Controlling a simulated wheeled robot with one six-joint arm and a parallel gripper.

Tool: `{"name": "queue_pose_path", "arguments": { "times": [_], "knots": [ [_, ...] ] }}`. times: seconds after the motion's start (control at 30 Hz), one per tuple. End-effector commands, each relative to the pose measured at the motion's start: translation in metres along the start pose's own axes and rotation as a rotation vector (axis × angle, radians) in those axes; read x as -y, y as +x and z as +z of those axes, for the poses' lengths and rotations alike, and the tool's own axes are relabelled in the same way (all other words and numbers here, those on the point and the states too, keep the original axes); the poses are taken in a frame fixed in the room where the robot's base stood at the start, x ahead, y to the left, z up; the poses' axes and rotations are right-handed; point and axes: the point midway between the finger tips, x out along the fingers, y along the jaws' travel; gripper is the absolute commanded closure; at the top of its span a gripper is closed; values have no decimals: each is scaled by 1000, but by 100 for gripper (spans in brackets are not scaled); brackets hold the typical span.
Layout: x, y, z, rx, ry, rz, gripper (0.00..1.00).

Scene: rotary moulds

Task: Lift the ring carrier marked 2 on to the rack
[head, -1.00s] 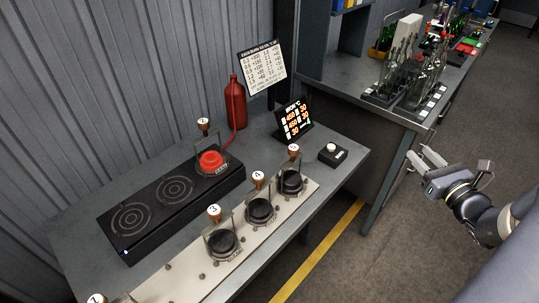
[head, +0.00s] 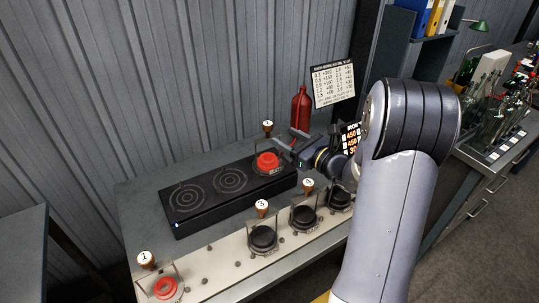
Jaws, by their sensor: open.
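A ring carrier (head: 267,161) with a red glowing mould stands on the right end of the black hot plate. Its round tag (head: 267,126) is too small to read; the tags 1 and 3 that I can read are on other carriers. My gripper (head: 283,150) is open just right of this carrier, fingers pointing left towards it. I cannot tell whether they touch it. The pale rack (head: 222,272) runs along the table's front, with a free stretch between carrier 1 (head: 166,287) and carrier 3 (head: 263,238).
The hot plate's other two rings (head: 187,197) are empty. Another dark carrier (head: 303,217) stands right of carrier 3, and one more is partly hidden by my arm. A red bottle (head: 301,108) and a chart (head: 333,84) stand behind my gripper.

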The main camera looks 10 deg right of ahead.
Motion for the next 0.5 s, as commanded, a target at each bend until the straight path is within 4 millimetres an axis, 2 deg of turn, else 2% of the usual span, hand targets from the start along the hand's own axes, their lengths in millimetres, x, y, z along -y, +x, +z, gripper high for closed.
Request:
{"name": "queue_pose_path", "arguments": {
  "times": [0.1, 0.27, 0.5],
  "knots": [
    [0, 15, 2, 1, 0, 1, 46],
    [-1, 26, 3, 0, -1, 1, 46],
    [-4, 61, 9, 0, 1, 3, 46]
  ]
}}
